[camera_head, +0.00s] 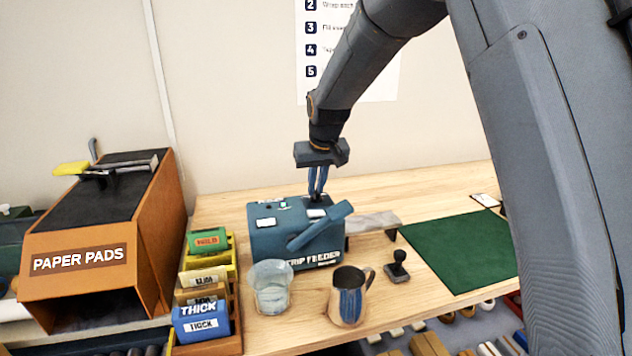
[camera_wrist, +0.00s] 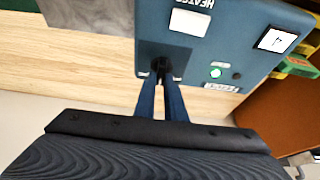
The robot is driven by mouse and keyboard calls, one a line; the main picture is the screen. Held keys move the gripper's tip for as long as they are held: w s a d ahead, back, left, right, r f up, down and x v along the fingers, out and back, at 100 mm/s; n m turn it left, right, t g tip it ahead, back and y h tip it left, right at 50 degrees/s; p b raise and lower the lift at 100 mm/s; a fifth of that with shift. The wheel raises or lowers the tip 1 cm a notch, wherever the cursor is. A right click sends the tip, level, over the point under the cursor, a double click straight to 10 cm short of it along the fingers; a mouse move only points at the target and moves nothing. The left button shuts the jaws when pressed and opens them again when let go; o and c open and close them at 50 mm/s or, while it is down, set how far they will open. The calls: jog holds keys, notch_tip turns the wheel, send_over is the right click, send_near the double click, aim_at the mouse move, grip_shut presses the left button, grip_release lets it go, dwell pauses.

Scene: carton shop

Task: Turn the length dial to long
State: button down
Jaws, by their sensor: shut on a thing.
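The blue strip feeder (camera_head: 270,240) stands on the wooden bench. My gripper (camera_head: 316,194) points down at its top, towards the back edge. In the wrist view, my gripper's blue fingers (camera_wrist: 162,84) are shut on a small black dial (camera_wrist: 160,64) on a dark patch of the top panel. Most of the dial is hidden between the fingers, so its setting cannot be read. The panel (camera_wrist: 225,45) also carries white labels, a small display and a lit green button (camera_wrist: 216,72).
A clear cup (camera_head: 270,290) and a metal mug (camera_head: 348,300) stand in front of the feeder. A black stamp-like handle (camera_head: 398,268) and a green mat (camera_head: 462,250) lie to the right. Card boxes (camera_head: 203,320) and an orange paper-pad dispenser (camera_head: 155,245) stand left.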

aim_at(311, 204)
jog(key=m, duration=0.2)
jog(key=m+h+b, duration=0.1)
jog(key=m, duration=0.1)
jog(key=shift+m+h, duration=0.3)
jog(key=m+h+b, duration=0.1)
jog(key=m+b, duration=0.2)
jog(key=m, duration=0.1)
jog(key=shift+h, duration=0.3)
jog(key=shift+m+g, duration=0.3)
jog(key=shift+m, duration=0.1)
jog(key=c, duration=1.8)
grip_release()
jog(key=shift+r, duration=0.15)
jog(key=b+v, duration=0.2)
jog(key=v, duration=0.5)
jog(key=shift+s+a+r, duration=0.1)
jog(key=shift+s+r, duration=0.05)
jog(key=shift+r, duration=0.1)
